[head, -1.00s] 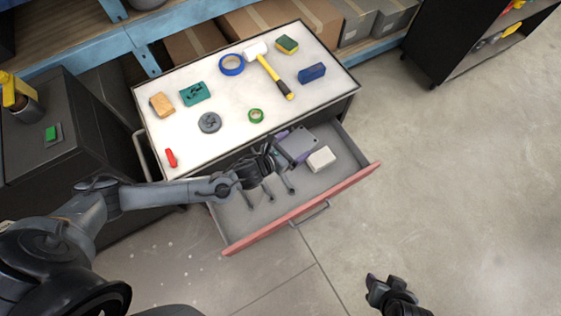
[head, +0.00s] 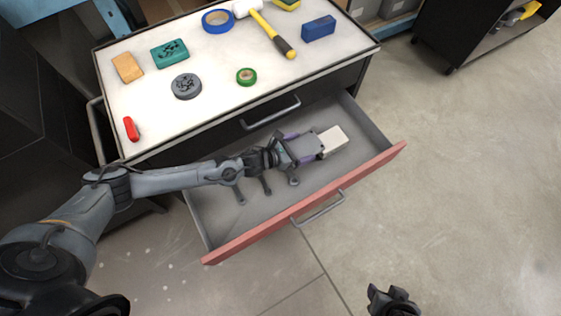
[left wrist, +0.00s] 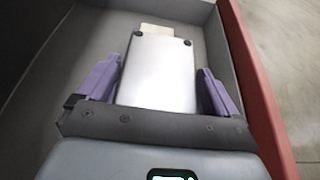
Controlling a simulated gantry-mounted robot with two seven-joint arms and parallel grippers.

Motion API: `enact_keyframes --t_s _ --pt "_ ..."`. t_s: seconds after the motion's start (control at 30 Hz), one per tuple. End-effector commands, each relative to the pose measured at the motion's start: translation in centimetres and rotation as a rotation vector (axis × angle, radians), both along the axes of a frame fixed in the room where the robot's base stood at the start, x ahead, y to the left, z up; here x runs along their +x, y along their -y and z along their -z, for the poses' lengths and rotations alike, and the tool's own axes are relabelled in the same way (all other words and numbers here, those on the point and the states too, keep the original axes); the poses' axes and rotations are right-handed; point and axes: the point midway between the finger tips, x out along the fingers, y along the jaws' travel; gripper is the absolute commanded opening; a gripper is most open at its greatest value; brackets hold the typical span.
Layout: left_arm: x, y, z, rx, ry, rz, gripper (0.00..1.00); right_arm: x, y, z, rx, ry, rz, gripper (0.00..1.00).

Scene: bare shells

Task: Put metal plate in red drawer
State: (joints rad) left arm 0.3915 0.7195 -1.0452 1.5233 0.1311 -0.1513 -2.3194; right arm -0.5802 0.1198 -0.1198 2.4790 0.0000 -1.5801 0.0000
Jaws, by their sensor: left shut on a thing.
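The metal plate (head: 307,148) is a flat grey piece with two dark dots at its far corners in the left wrist view (left wrist: 158,72). My left gripper (head: 303,148) is shut on it, with a purple finger at each side, also seen in the left wrist view (left wrist: 160,84). Plate and gripper are inside the open red-fronted drawer (head: 305,205), low over its grey floor. Whether the plate touches the floor cannot be told. A whitish block (head: 334,138) lies just beyond the plate's far edge, partly covered by it. My right gripper (head: 390,297) is at the bottom edge, away from the drawer; its opening is unclear.
Several dark slim tools (head: 266,186) lie in the drawer beneath my left arm. The white worktop (head: 135,95) above holds a green tape roll (head: 246,76), a grey disc (head: 186,86), a hammer (head: 272,34) and other items. The drawer's front left part is bare.

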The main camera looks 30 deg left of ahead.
Motion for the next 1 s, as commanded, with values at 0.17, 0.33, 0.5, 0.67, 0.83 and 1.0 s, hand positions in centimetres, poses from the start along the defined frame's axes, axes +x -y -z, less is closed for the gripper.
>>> enact_keyframes --t_s 0.17,0.33,0.5,0.67,0.83,1.0 --pt "0.2 0.0 2.0 -0.003 0.002 0.006 0.46 0.0 -0.1 1.6 0.004 0.001 0.002 0.49" --pt "0.2 0.0 4.6 -0.002 0.002 0.006 0.46 0.0 -0.1 3.0 0.005 0.002 0.002 0.49" --pt "0.2 0.0 6.8 -0.002 0.003 0.005 0.46 0.0 -0.1 4.2 0.005 0.002 0.003 0.49" --pt "0.2 0.0 7.6 -0.002 0.003 0.005 0.46 0.0 -0.1 4.6 0.003 0.002 0.001 0.49" --pt "0.2 0.0 9.7 -0.002 0.002 0.004 0.46 0.0 0.1 5.9 -0.002 0.002 -0.002 0.49" --pt "0.2 -0.1 11.0 0.001 0.001 0.005 0.31 0.0 0.1 6.6 -0.005 0.001 -0.004 0.49"
